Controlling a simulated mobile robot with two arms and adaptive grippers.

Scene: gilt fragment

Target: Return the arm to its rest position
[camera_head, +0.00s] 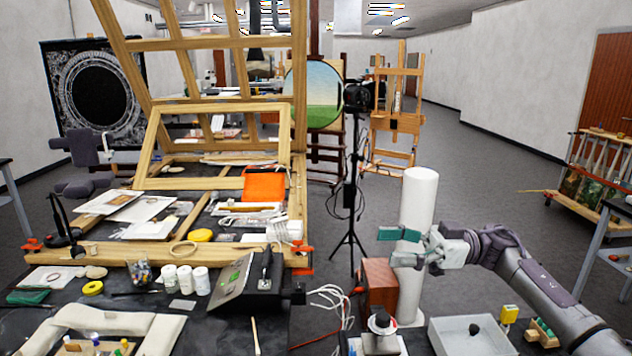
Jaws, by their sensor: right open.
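My right arm (535,282) is grey and purple and reaches in from the lower right corner, stretched out over the right part of the work area. My left gripper and left arm are not in view.
A reddish-brown box (379,287) stands just below the gripper. A grey tray (470,337) and a yellow item (509,314) lie below my arm. A tripod (348,241) with cables stands left of it. A wooden frame (148,253) with tools fills the left.

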